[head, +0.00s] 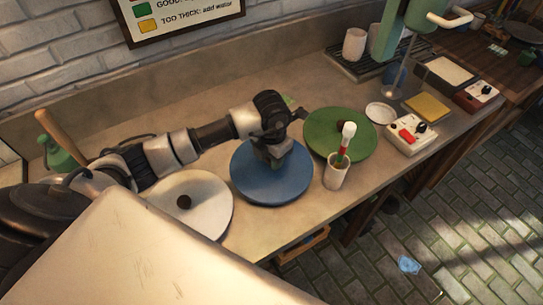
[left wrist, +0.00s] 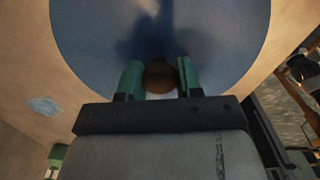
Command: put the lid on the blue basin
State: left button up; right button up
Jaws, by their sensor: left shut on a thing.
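The blue lid (head: 262,187) is a round disc below my left gripper (head: 275,155). It fills the upper part of the left wrist view (left wrist: 90,40). A brown knob (left wrist: 159,76) at its middle sits between the two green fingers, and my left gripper is shut on it. The blue basin cannot be told apart from the lid: a darker blue edge shows along the near side, and I cannot tell whether the lid rests on the basin or is just above it. My right gripper is not in view.
A white round lid (head: 210,205) with a dark knob lies left, a green one (head: 325,125) right. A cup (head: 336,175) holding a white-tipped tool stands close to the blue lid's right. A white control box (head: 410,138) and a yellow sponge-like block (head: 428,107) are farther right.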

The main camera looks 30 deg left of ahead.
pick_arm(q)
jog(key=o, duration=1.7)
jog(key=shift+r, duration=0.1)
jog(key=shift+r+p, duration=2.4)
jog(key=shift+r, duration=1.05)
jog(key=shift+f, duration=0.1)
